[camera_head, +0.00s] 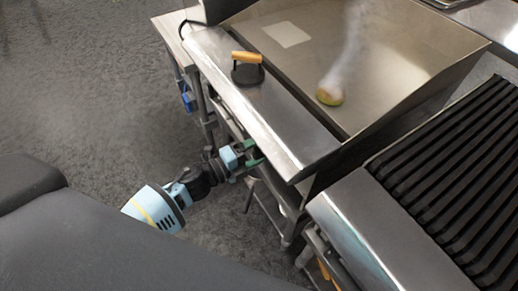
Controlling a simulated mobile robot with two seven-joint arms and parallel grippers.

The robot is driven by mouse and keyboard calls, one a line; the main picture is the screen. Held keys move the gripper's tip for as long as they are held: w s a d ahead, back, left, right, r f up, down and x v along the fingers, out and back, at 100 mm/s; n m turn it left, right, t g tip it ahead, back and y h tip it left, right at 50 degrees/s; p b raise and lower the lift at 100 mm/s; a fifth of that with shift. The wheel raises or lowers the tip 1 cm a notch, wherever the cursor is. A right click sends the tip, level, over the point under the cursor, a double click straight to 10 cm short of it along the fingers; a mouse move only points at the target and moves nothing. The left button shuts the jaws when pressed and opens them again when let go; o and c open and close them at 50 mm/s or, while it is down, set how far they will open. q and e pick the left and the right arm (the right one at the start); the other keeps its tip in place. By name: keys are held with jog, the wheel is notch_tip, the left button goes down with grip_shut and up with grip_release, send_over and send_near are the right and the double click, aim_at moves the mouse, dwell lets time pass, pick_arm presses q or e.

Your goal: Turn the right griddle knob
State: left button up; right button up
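The griddle (340,100) fills the upper middle, with a wide steel front ledge (262,112). Its front panel lies under this ledge, and I cannot make out any knob there. My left gripper (252,154), with green fingertips, reaches in at the lower edge of the ledge, near its right half. The fingertips are small and partly shaded by the ledge. I cannot tell whether they are apart, shut, or touching a knob. My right gripper is not in view.
A black press with a wooden handle (247,68) stands on the ledge. A steaming round food piece (330,95) and a pale square (286,34) lie on the griddle. A ridged black grill (460,180) stands at right. Open floor (90,90) lies left.

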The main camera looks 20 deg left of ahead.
aim_at(253, 154)
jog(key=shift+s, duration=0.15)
pick_arm(q)
jog(key=shift+s+a, duration=0.15)
jog(key=shift+s, duration=0.05)
jog(key=v, duration=0.6)
jog(key=shift+f, duration=0.1)
jog(key=shift+s+a, duration=0.4)
jog(key=shift+s, duration=0.15)
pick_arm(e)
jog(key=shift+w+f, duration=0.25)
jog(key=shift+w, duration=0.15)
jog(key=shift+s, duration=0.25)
pick_arm(q)
jog(key=s+f+n+g+y+p, duration=0.1)
jog(key=s+n+y+p, duration=0.3)
jog(key=s+n, duration=0.8)
jog(key=s+f+n+g+y+p, duration=0.2)
jog(key=s+n+g+y+p, duration=0.2)
jog(key=s+n+p, duration=0.3)
jog(key=s+n+y, duration=0.1)
jog(key=s+n, duration=0.3)
jog(key=s, duration=0.6)
jog(key=shift+s+d+f+n, duration=0.15)
jog(key=shift+s+d+n, duration=0.05)
jog(key=shift+s+n, duration=0.2)
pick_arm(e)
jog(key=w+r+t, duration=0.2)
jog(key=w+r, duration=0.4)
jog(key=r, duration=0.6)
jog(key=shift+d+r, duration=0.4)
